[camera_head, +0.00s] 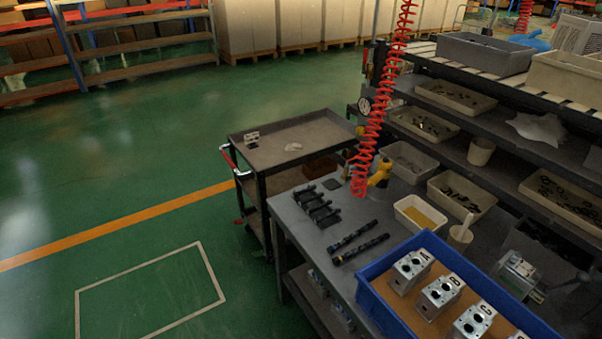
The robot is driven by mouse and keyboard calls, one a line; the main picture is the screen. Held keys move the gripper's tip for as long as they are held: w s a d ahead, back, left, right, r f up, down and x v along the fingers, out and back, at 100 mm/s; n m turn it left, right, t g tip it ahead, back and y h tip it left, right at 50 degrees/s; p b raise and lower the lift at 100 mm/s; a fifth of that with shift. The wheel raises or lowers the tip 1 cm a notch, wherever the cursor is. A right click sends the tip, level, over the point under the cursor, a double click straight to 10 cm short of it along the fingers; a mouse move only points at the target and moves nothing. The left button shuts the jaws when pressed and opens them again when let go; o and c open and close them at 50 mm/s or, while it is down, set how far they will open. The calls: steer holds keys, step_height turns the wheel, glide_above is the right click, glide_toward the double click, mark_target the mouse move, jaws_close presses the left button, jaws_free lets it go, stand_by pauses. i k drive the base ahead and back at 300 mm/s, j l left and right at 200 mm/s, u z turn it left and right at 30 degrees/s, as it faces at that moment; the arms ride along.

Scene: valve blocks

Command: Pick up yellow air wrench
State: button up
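A yellow air wrench (379,172) is near the back of the grey workbench (303,240), at the lower end of a red coiled hose (377,110). The hose partly covers it, and I cannot tell whether it rests on the bench or hangs just above it. A small beige box with yellow contents (420,216) is in front of it. My gripper is not in view.
A blue tray (367,292) with several metal valve blocks fills the bench's front right. Black parts (318,206) and two dark rods (358,241) lie to the left. A grey cart (290,143) stands behind. Bin shelves (545,140) rise at right. Green floor at left is clear.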

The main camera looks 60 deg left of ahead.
mark_target(376, 186)
steer(key=u, duration=1.65)
steer(key=z, duration=0.55)
steer(key=i+j+z, duration=0.15)
steer(key=j, duration=0.2)
steer(key=i+j+z, duration=0.15)
steer(key=j, duration=0.25)
steer(key=i+j+z, duration=0.2)
steer(key=j, duration=0.25)
steer(key=i+j+z, duration=0.15)
steer(key=j, duration=0.25)
steer(key=i+j+z, duration=0.15)
steer(key=j, duration=0.3)
steer(key=j+z, duration=0.15)
steer(key=j, duration=0.3)
steer(key=i+j, duration=0.1)
steer(key=j, duration=0.75)
steer(key=i+j, duration=0.15)
steer(key=j, duration=0.3)
